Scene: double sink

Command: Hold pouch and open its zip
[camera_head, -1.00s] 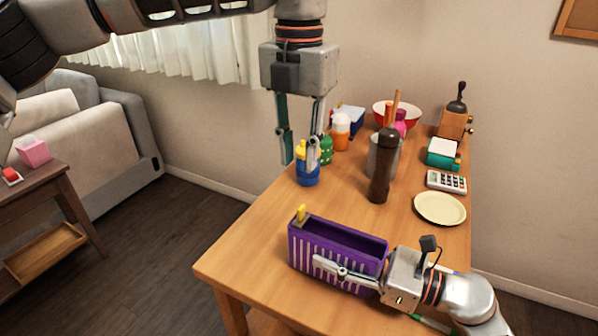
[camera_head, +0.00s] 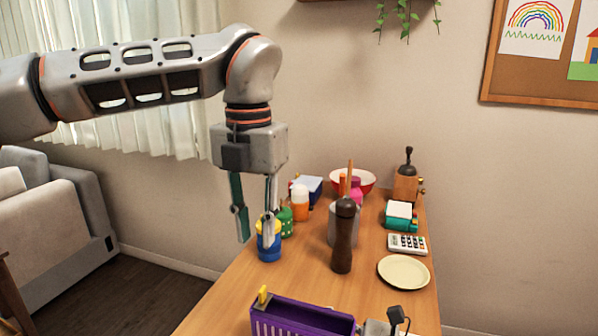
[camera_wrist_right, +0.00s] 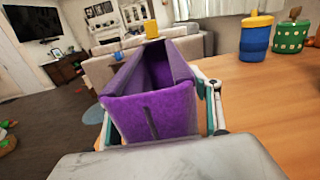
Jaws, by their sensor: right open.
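The purple pouch (camera_head: 302,316) with pale stripes lies at the front of the table, partly cut off by the lower picture edge. Its top is a long dark opening, and a yellow zip tab (camera_head: 263,295) stands at its far left end. In the right wrist view the pouch (camera_wrist_right: 150,115) points away from me, with the yellow tab (camera_wrist_right: 151,29) at its far end. My right gripper (camera_wrist_right: 160,92) is open, its fingers on either side of the pouch; contact is unclear. My left gripper (camera_head: 255,242) hangs pointing down, open and empty, beyond the pouch.
A blue bottle (camera_head: 269,251) with a yellow top stands close by my left fingertips in the picture. A dark pepper mill (camera_head: 343,240), a cream plate (camera_head: 404,272), a calculator (camera_head: 407,244) and a red bowl (camera_head: 362,184) stand further back. Bare tabletop lies between pouch and bottle.

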